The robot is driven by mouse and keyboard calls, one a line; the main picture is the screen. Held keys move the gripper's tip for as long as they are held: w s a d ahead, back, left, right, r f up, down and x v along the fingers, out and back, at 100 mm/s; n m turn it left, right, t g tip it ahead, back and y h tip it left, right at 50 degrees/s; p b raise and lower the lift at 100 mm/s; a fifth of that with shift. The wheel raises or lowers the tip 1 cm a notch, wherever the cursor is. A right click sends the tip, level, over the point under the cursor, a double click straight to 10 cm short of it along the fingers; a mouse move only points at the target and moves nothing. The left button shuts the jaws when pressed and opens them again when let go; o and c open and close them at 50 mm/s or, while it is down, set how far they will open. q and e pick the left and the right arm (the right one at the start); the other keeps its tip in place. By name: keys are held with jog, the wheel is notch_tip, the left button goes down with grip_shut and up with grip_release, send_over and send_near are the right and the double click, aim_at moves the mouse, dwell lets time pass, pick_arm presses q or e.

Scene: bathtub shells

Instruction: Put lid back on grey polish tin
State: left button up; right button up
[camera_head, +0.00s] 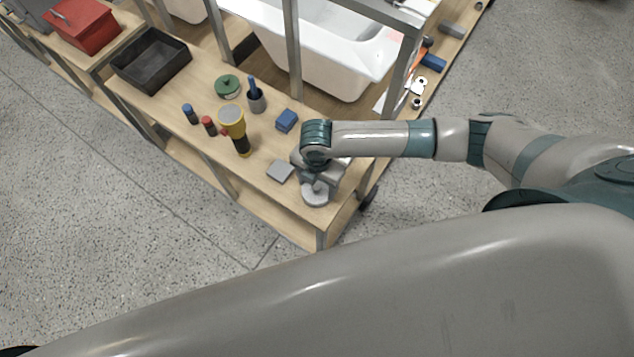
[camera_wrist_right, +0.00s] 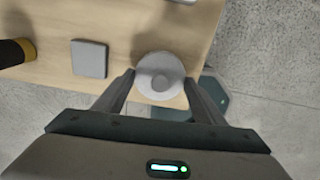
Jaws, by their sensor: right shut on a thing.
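A round grey piece with a raised middle, which looks like the lid of the grey polish tin (camera_head: 316,197), is at the near right end of the wooden bench. It shows from above in the right wrist view (camera_wrist_right: 160,75). My right gripper (camera_head: 317,184) is over it, with one finger on either side of it in the wrist view (camera_wrist_right: 160,86), shut on it. The tin's body cannot be told apart from the lid; whether the lid is seated on it or held just above cannot be told. My left gripper is not in view.
A flat grey block (camera_head: 280,171) lies left of the gripper, with a blue block (camera_head: 287,120) behind. A yellow-and-black torch (camera_head: 232,122), small red (camera_head: 209,126) and blue (camera_head: 190,114) cylinders, and a black tray (camera_head: 151,60) stand further left. The bench edge is close by.

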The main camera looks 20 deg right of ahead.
jog(key=shift+p, duration=0.35)
dwell(0.5)
dwell(0.3)
jog(key=o, duration=1.5)
jog(key=shift+r+p, duration=3.5)
jog(key=shift+p, duration=0.15)
